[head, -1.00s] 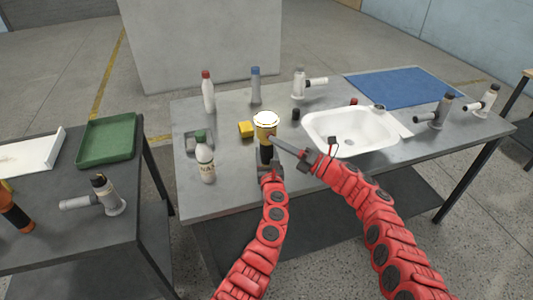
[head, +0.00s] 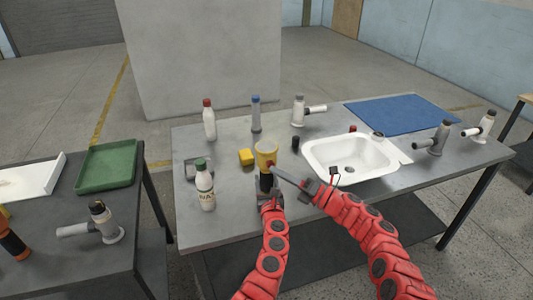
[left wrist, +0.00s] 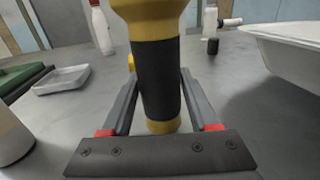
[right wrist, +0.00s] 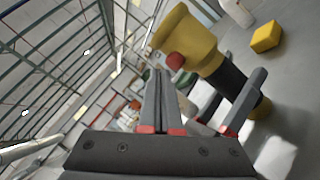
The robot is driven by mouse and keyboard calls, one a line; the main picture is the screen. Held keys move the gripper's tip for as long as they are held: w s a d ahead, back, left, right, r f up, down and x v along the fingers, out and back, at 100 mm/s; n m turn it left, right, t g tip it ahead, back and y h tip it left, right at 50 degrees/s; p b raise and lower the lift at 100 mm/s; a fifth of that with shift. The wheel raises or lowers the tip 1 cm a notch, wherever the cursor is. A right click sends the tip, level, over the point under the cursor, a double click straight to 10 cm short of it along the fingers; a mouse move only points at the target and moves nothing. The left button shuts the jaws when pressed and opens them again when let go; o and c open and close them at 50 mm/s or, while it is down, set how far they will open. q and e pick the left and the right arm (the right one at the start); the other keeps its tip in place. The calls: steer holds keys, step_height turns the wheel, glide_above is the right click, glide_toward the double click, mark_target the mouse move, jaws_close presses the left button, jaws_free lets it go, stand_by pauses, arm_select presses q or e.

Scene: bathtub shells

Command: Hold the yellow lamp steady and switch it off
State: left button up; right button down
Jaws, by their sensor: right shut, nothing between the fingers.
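The yellow lamp (head: 266,155) stands upright near the front middle of the grey table, its yellow head above a black grip. Its top is not glowing. My left gripper (head: 267,186) is shut on the black grip (left wrist: 157,80), with one finger on each side in the left wrist view. My right gripper (head: 274,168) is shut and empty, its fingertips beside the lamp's head. In the right wrist view, the lamp's red button (right wrist: 175,61) shows right by those fingertips (right wrist: 161,72); I cannot tell whether they touch.
A white basin (head: 350,158) lies right of the lamp. A yellow block (head: 246,157), a green-capped bottle (head: 205,188) and a grey tray (head: 192,168) are to the left. Red-capped (head: 209,122) and blue-capped (head: 256,115) bottles stand behind. A blue mat (head: 403,115) covers the back right.

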arm_select(q)
steer(key=o, duration=0.4)
steer(key=shift+s, duration=0.1)
